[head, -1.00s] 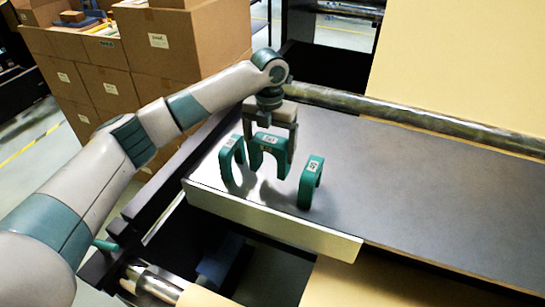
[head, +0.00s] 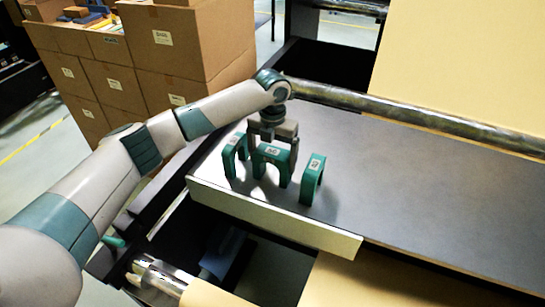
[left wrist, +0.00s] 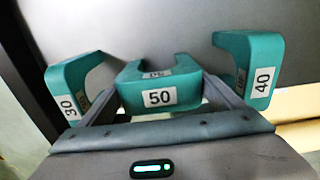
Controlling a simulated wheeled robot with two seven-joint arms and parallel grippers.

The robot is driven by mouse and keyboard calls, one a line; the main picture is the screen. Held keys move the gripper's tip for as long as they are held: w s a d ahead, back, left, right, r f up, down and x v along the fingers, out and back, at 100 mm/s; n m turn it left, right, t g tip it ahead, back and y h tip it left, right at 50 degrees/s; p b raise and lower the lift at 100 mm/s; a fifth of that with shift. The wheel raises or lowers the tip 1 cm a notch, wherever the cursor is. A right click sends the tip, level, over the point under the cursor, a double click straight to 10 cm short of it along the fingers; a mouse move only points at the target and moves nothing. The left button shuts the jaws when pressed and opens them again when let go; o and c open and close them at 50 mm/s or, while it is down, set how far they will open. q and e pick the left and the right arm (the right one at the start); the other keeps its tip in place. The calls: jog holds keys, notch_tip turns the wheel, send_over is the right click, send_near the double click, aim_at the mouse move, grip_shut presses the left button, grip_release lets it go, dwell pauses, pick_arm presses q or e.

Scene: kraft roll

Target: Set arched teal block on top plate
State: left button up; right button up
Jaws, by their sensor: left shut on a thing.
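Three teal arched blocks are on or over the dark plate (head: 420,190). My left gripper (head: 273,160) is shut on the middle block (head: 271,153), which is upright with its legs down. In the left wrist view this held block (left wrist: 160,97) bears the label 50. Its feet are at or just above the plate; I cannot tell whether they touch. A second arched block (head: 230,160) stands to its left, partly hidden by the gripper. A third (head: 313,180) stands to its right. In the left wrist view the side blocks read 30 (left wrist: 65,85) and 40 (left wrist: 262,65).
A pale strip (head: 270,220) edges the plate's front. A metal roller (head: 400,112) runs along its back, with kraft paper (head: 460,60) beyond. Cardboard boxes (head: 185,50) are stacked at the back left. The plate is clear to the right.

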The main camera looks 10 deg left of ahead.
pick_arm(q)
jog(key=shift+f, duration=0.1)
jog(key=o, duration=1.1)
pick_arm(e)
jog(key=shift+a, duration=0.25)
jog(key=shift+a, duration=0.1)
pick_arm(q)
jog(key=shift+r+b, duration=0.3)
jog(key=shift+r, duration=0.35)
notch_tip(320, 180, up, 11)
jog(key=b, duration=0.3)
pick_arm(e)
jog(key=f, duration=0.4)
jog(key=shift+d, duration=0.35)
pick_arm(q)
jog(key=shift+s+f, duration=0.1)
jog(key=shift+s, duration=0.05)
pick_arm(e)
jog(key=shift+s+a, duration=0.15)
jog(key=shift+a, duration=0.05)
